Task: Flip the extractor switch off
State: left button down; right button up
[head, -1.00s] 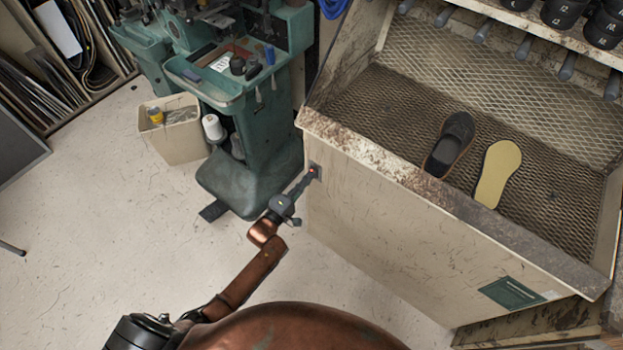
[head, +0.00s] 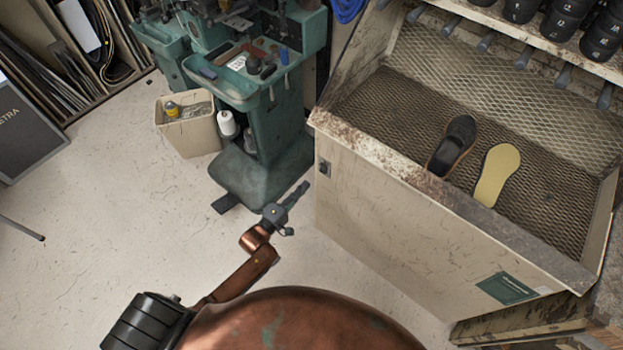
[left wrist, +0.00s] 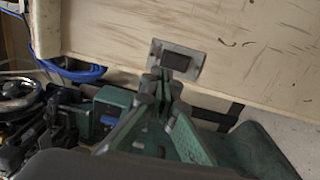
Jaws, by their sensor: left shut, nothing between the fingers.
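The extractor switch (head: 325,168) is a small dark rocker in a grey plate on the side panel of the cream bench, near its left front corner. The left wrist view shows the switch (left wrist: 176,61) close up, with no red light on it. My right gripper is not in view.
A green machine (head: 262,165) and a bin (head: 188,135) stand left of my left gripper. The floor between is clear.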

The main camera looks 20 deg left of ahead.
pick_arm(q)
jog(key=shift+r+p+v, duration=0.1)
jog(key=shift+r+v, duration=0.1)
jog(key=shift+v, duration=0.6)
jog(key=shift+r+p+v, duration=0.1)
jog(key=shift+r+v, duration=0.05)
jog(key=shift+v, duration=0.65)
jog(key=shift+r+p+v, duration=0.1)
jog(key=shift+r+v, duration=0.1)
jog(key=shift+v, duration=0.6)
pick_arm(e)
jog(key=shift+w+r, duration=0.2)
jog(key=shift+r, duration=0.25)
pick_arm(q)
jog(key=shift+a, duration=0.1)
